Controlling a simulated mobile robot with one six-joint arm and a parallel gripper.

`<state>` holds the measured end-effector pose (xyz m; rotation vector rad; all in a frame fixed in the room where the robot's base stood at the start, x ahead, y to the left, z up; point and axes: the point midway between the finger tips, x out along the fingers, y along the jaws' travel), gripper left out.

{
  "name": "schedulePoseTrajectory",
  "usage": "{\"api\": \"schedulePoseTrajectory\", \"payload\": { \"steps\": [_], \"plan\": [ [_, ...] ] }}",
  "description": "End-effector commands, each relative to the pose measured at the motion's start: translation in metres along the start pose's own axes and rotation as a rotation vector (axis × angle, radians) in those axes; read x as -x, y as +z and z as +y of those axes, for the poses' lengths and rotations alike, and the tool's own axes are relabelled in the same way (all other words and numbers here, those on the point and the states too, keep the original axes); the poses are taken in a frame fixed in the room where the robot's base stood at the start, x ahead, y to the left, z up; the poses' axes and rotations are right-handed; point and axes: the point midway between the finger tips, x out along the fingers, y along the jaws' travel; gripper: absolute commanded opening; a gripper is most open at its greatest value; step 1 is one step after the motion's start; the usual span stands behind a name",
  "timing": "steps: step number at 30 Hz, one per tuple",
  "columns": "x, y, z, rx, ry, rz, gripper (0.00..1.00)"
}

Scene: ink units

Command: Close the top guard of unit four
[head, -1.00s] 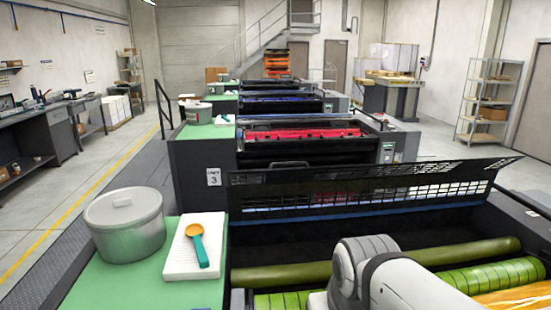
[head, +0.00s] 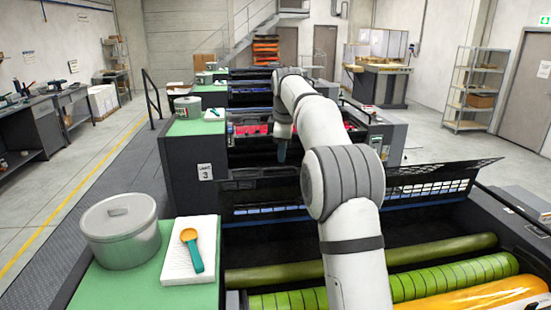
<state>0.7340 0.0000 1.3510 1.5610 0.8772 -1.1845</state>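The near press unit has its top guard (head: 430,178), a dark perforated panel, standing raised along the far side of the open roller bay. My arm covers the middle of the guard. No number plate shows on this near unit, so I cannot read whether it is unit four. My gripper (head: 281,157) points down and appears just above the guard's upper edge in the picture, with unit 3 behind it. It is small and dark there. I cannot tell whether its fingers are apart, or whether it touches the guard.
Green and yellow rollers (head: 450,280) lie exposed in the near unit. A grey lidded tub (head: 120,240) and a white pad (head: 180,262) with an orange-and-teal scoop (head: 191,248) sit on the green side top. The unit 3 plate (head: 205,172) marks the unit beyond.

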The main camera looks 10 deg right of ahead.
Motion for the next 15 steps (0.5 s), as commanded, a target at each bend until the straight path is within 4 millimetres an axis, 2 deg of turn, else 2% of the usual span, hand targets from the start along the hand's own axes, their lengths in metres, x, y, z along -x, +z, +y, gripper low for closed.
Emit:
{"api": "schedulePoseTrajectory", "payload": {
  "steps": [1,6,15],
  "plan": [
    [-0.005,-0.005,0.015,0.053,-0.002,-0.001,0.36],
    [-0.023,-0.014,0.041,0.206,-0.002,0.000,0.36],
    [-0.047,-0.017,0.050,0.282,-0.003,0.000,0.36]
  ]
}}
